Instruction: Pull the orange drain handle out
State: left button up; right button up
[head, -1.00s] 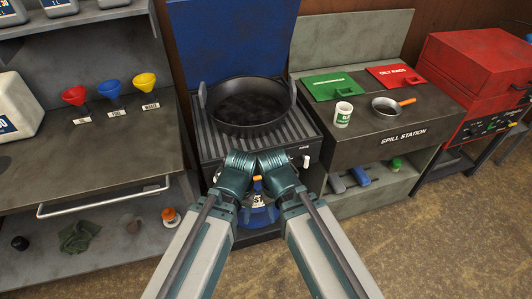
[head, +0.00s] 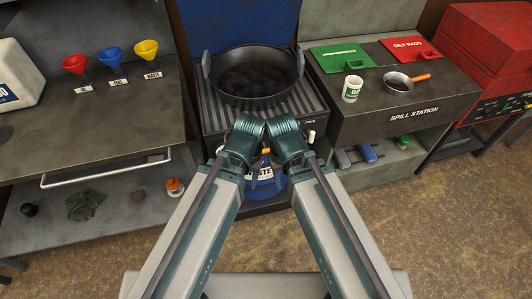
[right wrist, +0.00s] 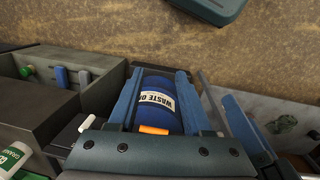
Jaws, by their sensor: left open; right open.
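The orange drain handle (head: 266,151) shows as a small orange piece at the front of the drain station, in the narrow gap between my wrists. In the right wrist view a short orange bar (right wrist: 153,129) lies in front of the blue waste oil drum, between the open fingers of my right gripper (right wrist: 158,100). It is apart from or between them; contact cannot be told. In the head view my left gripper (head: 243,143) and right gripper (head: 288,143) point at the station front. Their fingertips are mostly hidden behind the wrists. Both are open.
A black pan (head: 254,75) stands on the ribbed station top above the handle. The blue waste drum (head: 264,185) stands below. A white knob (head: 311,135) is close to the right. The left bench (head: 100,125) and spill station (head: 395,103) flank the station. Floor at right is clear.

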dwell(0.4)
jog(key=shift+o, duration=0.3)
jog(key=shift+f, duration=0.15)
jog(key=w+a+f+m+g+y+b, duration=0.1)
jog(key=w+a+f+y+b, duration=0.25)
jog(key=f+b, duration=0.6)
jog(key=m+t+y+b, duration=0.1)
jog(key=m+y+b, duration=0.1)
jog(key=y+b, duration=1.45)
send_near(265, 148)
jog(key=s+a+f+h+b, duration=0.3)
jog(key=s+a+h+b, duration=0.1)
jog(key=s+a+b, duration=0.15)
jog(key=w+d+r+t+y+b, duration=0.25)
jog(key=d+y+b, duration=0.2)
jog(key=d, duration=0.25)
jog(key=w+a, duration=0.2)
jog(key=a, duration=1.1)
jog(key=shift+w+a+r+h, duration=0.25)
jog(key=shift+a+r+h, duration=0.1)
jog(key=shift+r, duration=0.05)
grip_shut()
